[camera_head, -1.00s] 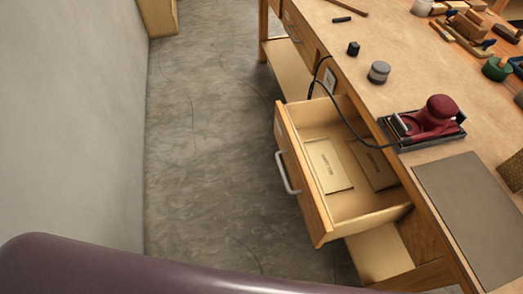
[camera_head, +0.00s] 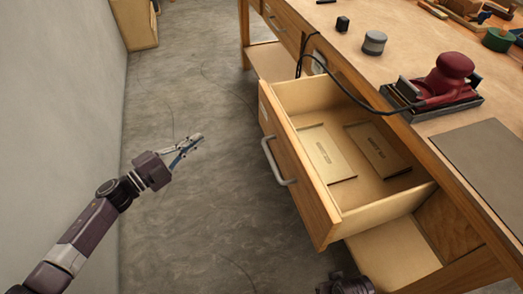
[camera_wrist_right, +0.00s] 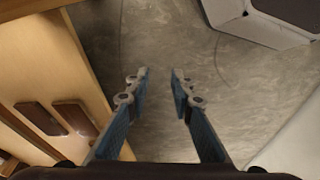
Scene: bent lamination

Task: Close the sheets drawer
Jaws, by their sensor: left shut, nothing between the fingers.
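The sheets drawer (camera_head: 297,186) stands pulled out of the workbench in the head view, its wooden front and grey bar handle (camera_head: 278,160) facing left. Two flat packs, (camera_head: 326,153) and (camera_head: 378,149), lie inside it. My left gripper (camera_head: 196,141) is shut and empty, in the air left of the drawer front and apart from the handle. My right gripper (camera_wrist_right: 160,73) shows in the right wrist view with its fingers apart and nothing between them, above the floor.
A red sander (camera_head: 447,82) sits on the bench top, and its black cable (camera_head: 340,83) hangs over the drawer's rear corner. A grey wall (camera_head: 60,120) is at the left. The floor (camera_head: 215,220) between wall and drawer is clear.

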